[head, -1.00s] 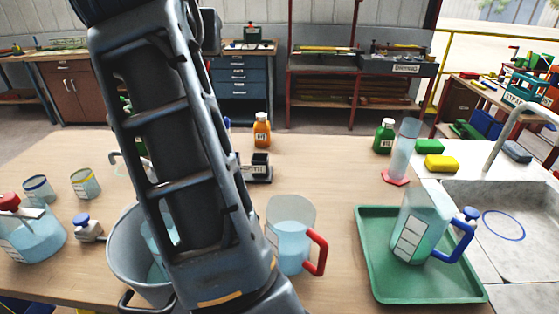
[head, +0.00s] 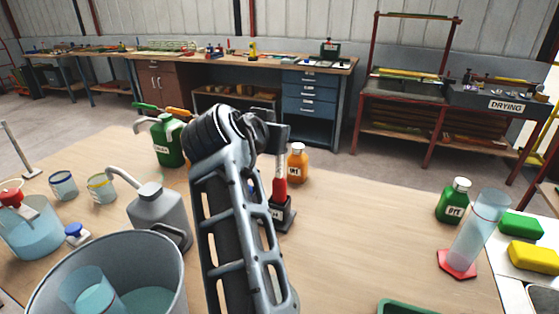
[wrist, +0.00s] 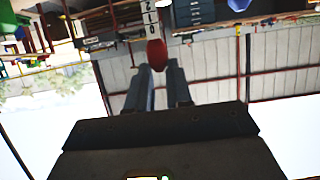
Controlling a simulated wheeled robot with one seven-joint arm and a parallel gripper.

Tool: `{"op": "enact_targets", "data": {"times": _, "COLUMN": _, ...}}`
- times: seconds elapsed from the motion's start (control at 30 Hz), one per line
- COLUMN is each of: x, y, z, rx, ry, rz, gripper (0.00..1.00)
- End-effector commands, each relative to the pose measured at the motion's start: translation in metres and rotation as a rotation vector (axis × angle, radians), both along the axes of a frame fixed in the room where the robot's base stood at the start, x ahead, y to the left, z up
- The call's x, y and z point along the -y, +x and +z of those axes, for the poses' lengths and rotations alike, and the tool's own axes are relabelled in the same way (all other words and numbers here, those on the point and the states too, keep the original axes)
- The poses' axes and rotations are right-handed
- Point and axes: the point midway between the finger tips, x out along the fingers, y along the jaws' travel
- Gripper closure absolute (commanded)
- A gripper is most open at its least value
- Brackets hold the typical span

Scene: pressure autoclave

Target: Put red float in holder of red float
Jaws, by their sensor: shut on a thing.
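The red float (head: 280,188) shows in the head view as a red body with a pale stem above it, roughly upright. My gripper (head: 277,142) is at the top of the stem and shut on the float. The dark labelled holder (head: 282,218) stands on the table directly below it in the picture. The float's lower end overlaps the holder's top; I cannot tell whether it is inside or just above or behind it. In the wrist view a red part of the float (wrist: 156,54) shows beyond my fingers (wrist: 159,85). My arm hides the holder's left side.
An orange bottle (head: 298,164) stands close behind the float. A green can (head: 168,142), grey can (head: 158,212) and large bucket (head: 172,290) are left of my arm. A green bottle (head: 453,202) and a clear cylinder (head: 478,235) stand right. The table between is clear.

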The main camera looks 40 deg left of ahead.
Motion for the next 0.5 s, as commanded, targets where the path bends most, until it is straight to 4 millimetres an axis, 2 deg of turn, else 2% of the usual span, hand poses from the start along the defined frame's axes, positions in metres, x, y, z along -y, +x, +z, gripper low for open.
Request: {"op": "enact_targets", "data": {"times": 0.5, "x": 0.0, "y": 0.0, "z": -0.047, "rx": 0.001, "ry": 0.0, "rz": 0.0, "gripper": 1.0}}
